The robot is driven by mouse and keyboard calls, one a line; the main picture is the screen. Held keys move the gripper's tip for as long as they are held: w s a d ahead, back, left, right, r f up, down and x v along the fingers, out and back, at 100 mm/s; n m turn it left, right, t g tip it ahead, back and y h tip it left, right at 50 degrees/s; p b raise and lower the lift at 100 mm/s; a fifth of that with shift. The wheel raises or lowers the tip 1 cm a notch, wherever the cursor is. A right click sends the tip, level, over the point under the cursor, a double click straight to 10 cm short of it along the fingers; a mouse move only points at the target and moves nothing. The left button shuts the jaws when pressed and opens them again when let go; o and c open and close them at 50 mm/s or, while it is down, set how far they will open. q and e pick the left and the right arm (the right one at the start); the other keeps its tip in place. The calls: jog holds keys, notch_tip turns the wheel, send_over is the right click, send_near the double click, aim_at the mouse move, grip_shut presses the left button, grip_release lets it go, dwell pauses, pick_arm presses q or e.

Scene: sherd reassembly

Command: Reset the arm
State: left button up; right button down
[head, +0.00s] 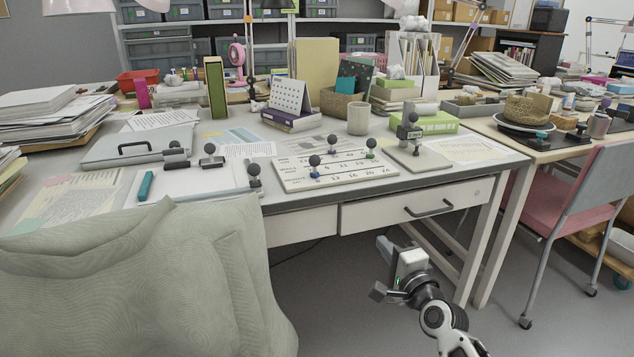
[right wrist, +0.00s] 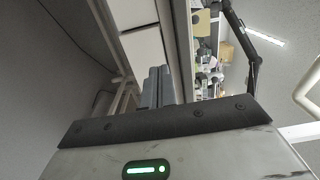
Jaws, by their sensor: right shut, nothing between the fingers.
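My right gripper (head: 384,243) is in the head view, low in front of the desk and below its drawer. It is shut, with nothing in its fingers. In the right wrist view my right gripper's fingers (right wrist: 158,84) are together, pointing towards the pale desk front. My left gripper is not in the head view. The right gripper is apart from all of these.
A drawer with a dark handle (head: 428,210) is above the right gripper. A pale green cloth form (head: 130,275) fills the lower left. A pink chair (head: 565,205) stands to the right. A beige cup (head: 358,118) and a grey stand (head: 418,157) are on the desk. Floor around the gripper looks clear.

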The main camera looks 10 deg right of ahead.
pick_arm(q)
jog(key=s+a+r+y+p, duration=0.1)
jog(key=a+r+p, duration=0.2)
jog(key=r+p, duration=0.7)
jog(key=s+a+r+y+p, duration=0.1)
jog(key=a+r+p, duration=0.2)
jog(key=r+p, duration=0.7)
jog(key=p, duration=0.9)
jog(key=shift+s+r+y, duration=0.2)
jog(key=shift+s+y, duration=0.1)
pick_arm(e)
jog(key=s+a+r+n+g, duration=0.2)
jog(key=s+n, duration=0.4)
jog(key=s, duration=0.3)
jog(key=s+a+r+n+g, duration=0.3)
jog(key=s+n, duration=0.3)
jog(key=s, duration=0.4)
jog(key=s+a+r+n+g, duration=0.2)
jog(key=s+a+r+n, duration=0.2)
jog(key=s+n, duration=0.3)
jog(key=s+r, duration=0.1)
jog(key=s, duration=0.2)
jog(key=shift+s+a+g, duration=0.2)
jog(key=shift+a+g, duration=0.15)
jog(key=shift+g, duration=0.05)
